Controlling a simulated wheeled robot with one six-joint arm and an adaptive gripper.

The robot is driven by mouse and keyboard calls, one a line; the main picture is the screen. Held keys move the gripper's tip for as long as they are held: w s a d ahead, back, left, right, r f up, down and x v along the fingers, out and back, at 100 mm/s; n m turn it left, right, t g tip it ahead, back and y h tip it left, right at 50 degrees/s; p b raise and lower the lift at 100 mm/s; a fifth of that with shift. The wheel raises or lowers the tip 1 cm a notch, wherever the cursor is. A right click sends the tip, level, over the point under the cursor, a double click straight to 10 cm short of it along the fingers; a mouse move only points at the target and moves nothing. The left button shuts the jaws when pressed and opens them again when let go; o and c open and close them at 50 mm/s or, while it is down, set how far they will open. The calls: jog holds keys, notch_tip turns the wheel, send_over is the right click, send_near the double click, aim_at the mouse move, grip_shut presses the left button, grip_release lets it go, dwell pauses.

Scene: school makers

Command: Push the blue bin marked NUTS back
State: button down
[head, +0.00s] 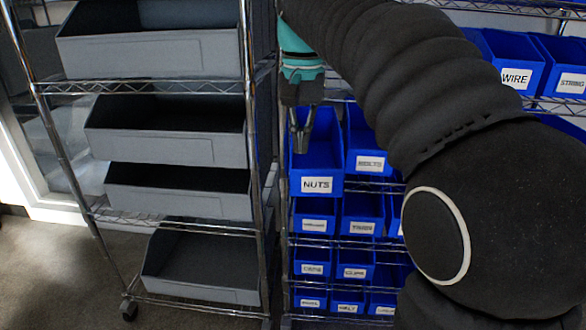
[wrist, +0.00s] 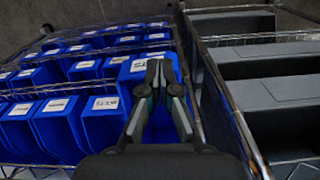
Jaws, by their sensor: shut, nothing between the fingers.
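The blue bin marked NUTS (head: 316,170) is on the wire shelf at its left end, and it sticks out further than the BOLTS bin (head: 369,150) on its right. My gripper (head: 300,148) is shut and empty, pointing down at the open top of the NUTS bin. In the wrist view the fingers of my gripper (wrist: 163,66) are close together over a blue bin (wrist: 133,68), which seems to be the NUTS bin. I cannot tell whether the fingertips touch it.
A rack of grey bins (head: 150,54) stands just left, its chrome post close to the NUTS bin. More labelled blue bins (head: 313,222) fill the shelves below. WIRE (head: 517,78) and STRING (head: 570,82) bins are at upper right. My arm covers much of the right side.

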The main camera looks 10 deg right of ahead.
aim_at(303, 172)
jog(key=shift+w+d+f+b, duration=0.25)
jog(key=shift+w+f, duration=0.45)
jog(key=shift+f, duration=0.9)
jog(key=shift+w+d+f+b, duration=0.25)
jog(key=shift+w+f, duration=0.5)
jog(key=shift+f, duration=0.9)
jog(key=shift+w+d+f+b, duration=0.25)
jog(key=shift+w+f, duration=0.45)
jog(key=shift+f, duration=0.9)
